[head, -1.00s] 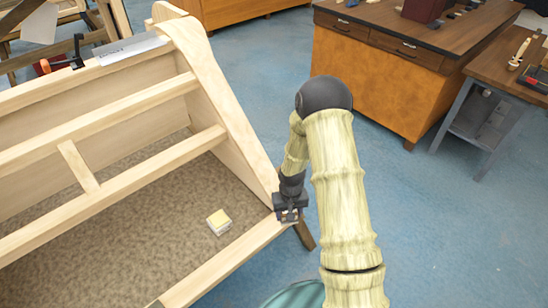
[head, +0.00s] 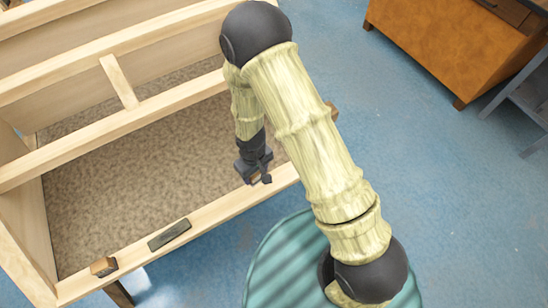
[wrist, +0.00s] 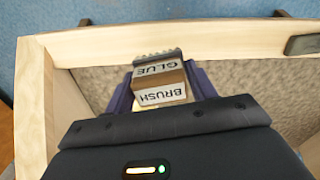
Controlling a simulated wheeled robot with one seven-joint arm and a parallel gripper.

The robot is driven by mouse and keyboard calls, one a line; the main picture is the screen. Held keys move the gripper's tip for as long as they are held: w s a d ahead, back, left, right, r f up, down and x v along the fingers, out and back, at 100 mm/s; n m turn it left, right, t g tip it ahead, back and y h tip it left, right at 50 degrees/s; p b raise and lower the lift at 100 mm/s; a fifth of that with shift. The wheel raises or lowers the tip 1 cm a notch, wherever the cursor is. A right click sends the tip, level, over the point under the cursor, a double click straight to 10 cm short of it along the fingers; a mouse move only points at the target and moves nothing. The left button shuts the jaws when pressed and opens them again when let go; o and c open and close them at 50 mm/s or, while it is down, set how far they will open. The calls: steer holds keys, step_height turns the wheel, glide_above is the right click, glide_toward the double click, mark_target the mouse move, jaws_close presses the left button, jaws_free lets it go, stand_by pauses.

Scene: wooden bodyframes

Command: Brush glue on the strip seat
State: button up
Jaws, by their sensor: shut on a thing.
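My gripper (head: 258,178) is shut on the glue brush (wrist: 160,82), a block with dark bristles and the labels "GLUE" and "BRUSH", seen between the fingers in the wrist view. In the head view the gripper is over the inner edge of the front rail (head: 215,207), right of its middle. A dark grey flat strip-shaped patch (head: 169,235) lies on that rail, left of the gripper, and may be the strip seat. It also shows at the right edge of the wrist view (wrist: 303,44). The bristles appear apart from it.
A small wooden block (head: 104,267) sits at the rail's left end. Brown mesh-like panel (head: 130,180) fills the frame behind the rail. An orange cabinet (head: 455,45) stands at upper right, with clear blue floor between.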

steer(key=shift+s+a+r+n, duration=0.15)
steer(key=shift+s+a+n, duration=0.15)
steer(key=shift+s+a, duration=0.25)
steer(key=shift+w+a, duration=0.1)
steer(key=shift+w, duration=0.05)
